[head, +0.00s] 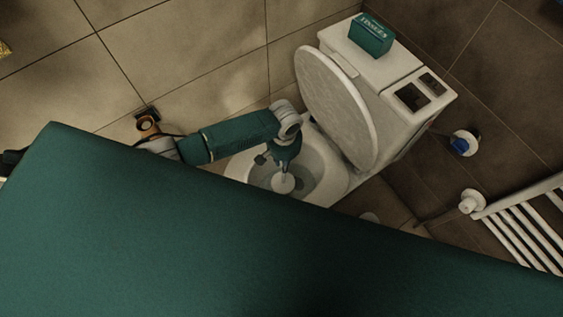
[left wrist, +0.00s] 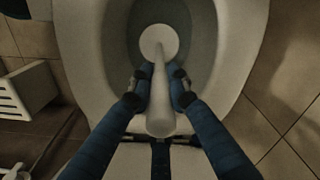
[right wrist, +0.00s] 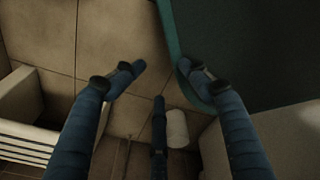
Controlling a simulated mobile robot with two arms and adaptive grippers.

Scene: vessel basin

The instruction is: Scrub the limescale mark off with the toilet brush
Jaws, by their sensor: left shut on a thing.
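My left gripper (head: 284,160) reaches down into the open toilet bowl (head: 335,182). In the left wrist view, its fingers (left wrist: 162,88) are shut on the white handle of the toilet brush (left wrist: 160,118). The round white brush head (left wrist: 158,42) is beyond the fingers, inside the bowl; it also shows in the head view as a pale disc (head: 283,183). I cannot make out the limescale mark in any view. My right gripper (right wrist: 160,70) is open and empty, with its fingers apart; it is hidden in the head view.
The toilet lid (head: 338,108) stands raised against the cistern (head: 385,72), with a green tissue box (head: 371,37) on top. A white towel radiator (head: 522,222) is at the right wall. In the right wrist view, a white cylinder (right wrist: 177,128) lies ahead, near the tiled floor (right wrist: 115,40).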

